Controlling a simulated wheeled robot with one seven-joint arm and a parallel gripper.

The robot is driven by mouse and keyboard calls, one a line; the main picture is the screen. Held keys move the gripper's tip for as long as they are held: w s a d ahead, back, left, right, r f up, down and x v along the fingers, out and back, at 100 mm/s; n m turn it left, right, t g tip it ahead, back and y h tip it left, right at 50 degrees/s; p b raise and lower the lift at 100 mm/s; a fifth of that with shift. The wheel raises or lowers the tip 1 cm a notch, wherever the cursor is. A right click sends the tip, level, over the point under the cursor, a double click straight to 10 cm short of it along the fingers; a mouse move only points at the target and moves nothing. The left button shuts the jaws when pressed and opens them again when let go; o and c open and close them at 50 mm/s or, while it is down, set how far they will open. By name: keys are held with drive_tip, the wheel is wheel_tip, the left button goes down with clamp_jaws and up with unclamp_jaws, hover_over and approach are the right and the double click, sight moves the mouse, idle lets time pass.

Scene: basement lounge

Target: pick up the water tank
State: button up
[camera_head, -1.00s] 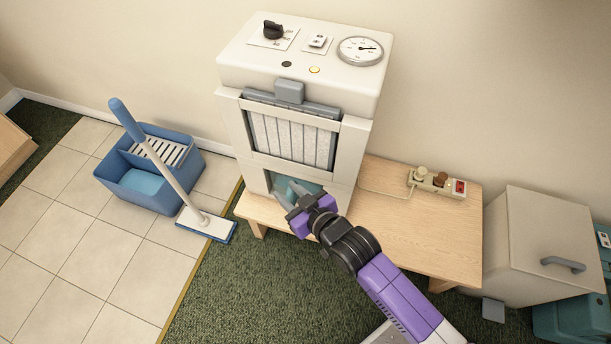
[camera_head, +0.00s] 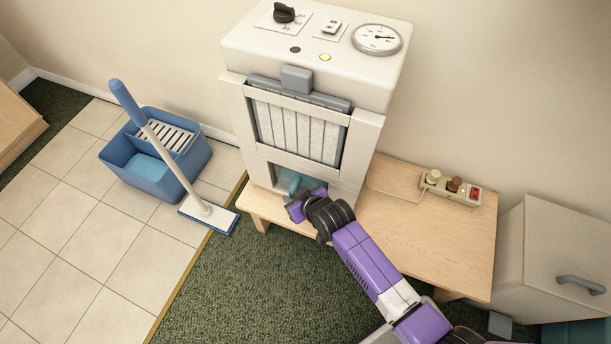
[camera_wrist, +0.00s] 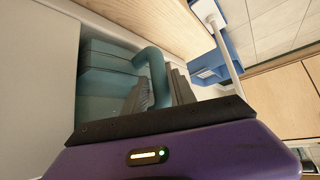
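The water tank is a teal, partly see-through box (camera_wrist: 105,80) with a thick curved teal handle (camera_wrist: 153,66). It sits in the lower opening of the white machine (camera_head: 300,130). In the head view only a little of the tank (camera_head: 288,181) shows; my arm hides part of it. My gripper (camera_wrist: 160,88) is at the front of the opening, with one dark finger on each side of the handle. The fingers lie close against the handle and look shut on it. In the head view the fingertips are hidden.
The machine stands on a low wooden table (camera_head: 420,235) that holds a power strip (camera_head: 450,187). A blue mop bucket (camera_head: 150,185) and a mop (camera_head: 165,155) stand left. A beige cabinet (camera_head: 560,250) is right. Green carpet (camera_head: 225,285) lies clear in front.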

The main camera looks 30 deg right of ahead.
drive_tip(key=shift+w+f, duration=0.4)
drive_tip(key=shift+w, duration=0.05)
clamp_jaws()
drive_tip(key=shift+w+r, duration=0.1)
drive_tip(key=shift+r, duration=0.15)
